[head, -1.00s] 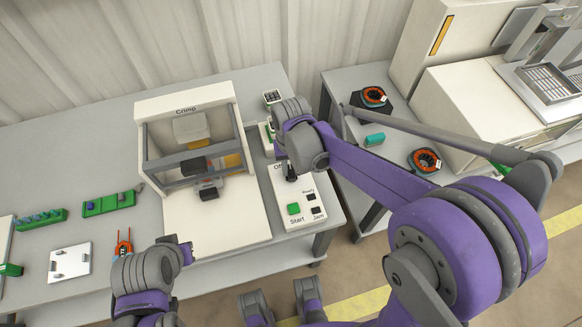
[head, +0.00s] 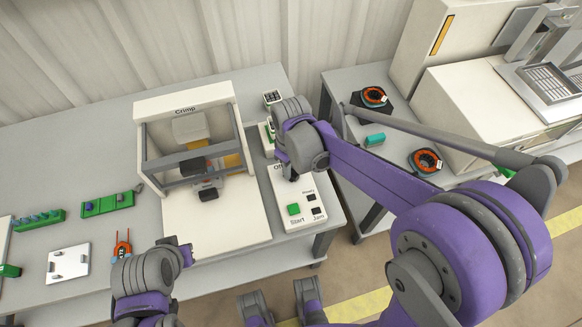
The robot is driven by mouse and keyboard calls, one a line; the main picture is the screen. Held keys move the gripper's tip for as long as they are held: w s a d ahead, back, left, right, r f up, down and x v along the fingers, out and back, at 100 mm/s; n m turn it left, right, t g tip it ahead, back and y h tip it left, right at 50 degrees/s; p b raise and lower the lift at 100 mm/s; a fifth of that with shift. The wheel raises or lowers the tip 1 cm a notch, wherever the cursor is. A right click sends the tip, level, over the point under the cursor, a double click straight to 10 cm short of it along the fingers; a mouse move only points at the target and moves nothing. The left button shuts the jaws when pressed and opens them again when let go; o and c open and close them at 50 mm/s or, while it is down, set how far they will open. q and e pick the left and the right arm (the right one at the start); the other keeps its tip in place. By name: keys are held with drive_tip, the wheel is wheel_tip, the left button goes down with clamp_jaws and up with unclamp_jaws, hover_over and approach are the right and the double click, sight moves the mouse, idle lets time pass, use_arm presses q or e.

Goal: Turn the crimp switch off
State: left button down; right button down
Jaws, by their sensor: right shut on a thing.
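The crimp machine (head: 188,110) is a white box labelled "Crimp" with an open front. To its right is a white control panel (head: 318,222) with a green Start button (head: 294,209) and small black Ready and Jam indicators. The switch is at the panel's upper part, beside a partly covered label; my right wrist and gripper (head: 287,170) hide it from view. My right gripper is over that spot, shut on the switch, its fingertips mostly hidden. My left gripper (head: 184,252) hangs low near the bench's front edge, apart from the panel; its jaws cannot be made out.
On the left bench are green holders (head: 108,204), a white plate (head: 68,263) and an orange wire piece (head: 122,247). A gap separates the two tables.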

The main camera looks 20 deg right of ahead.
idle(0.3)
drive_tip(key=c, duration=0.7)
unclamp_jaws()
wheel_tip(320, 180, up, 11)
drive_tip(key=shift+f+p, duration=0.1)
drive_tip(key=shift+p, duration=0.6)
drive_tip(key=s+d+m+t+p, duration=0.1)
drive_tip(key=s+d+m+p, duration=0.1)
drive_tip(key=s, duration=0.2)
drive_tip(key=s+d+r+m+t+p, duration=0.1)
drive_tip(key=s+d+m+t+p, duration=0.1)
drive_tip(key=s, duration=0.3)
drive_tip(key=s+d+r+m+t+p, duration=0.1)
drive_tip(key=s+d+m+t+p, duration=0.1)
drive_tip(key=s, duration=0.3)
drive_tip(key=shift+s+d+m, duration=0.2)
drive_tip(key=shift+d+m, duration=0.1)
drive_tip(key=shift+m, duration=0.3)
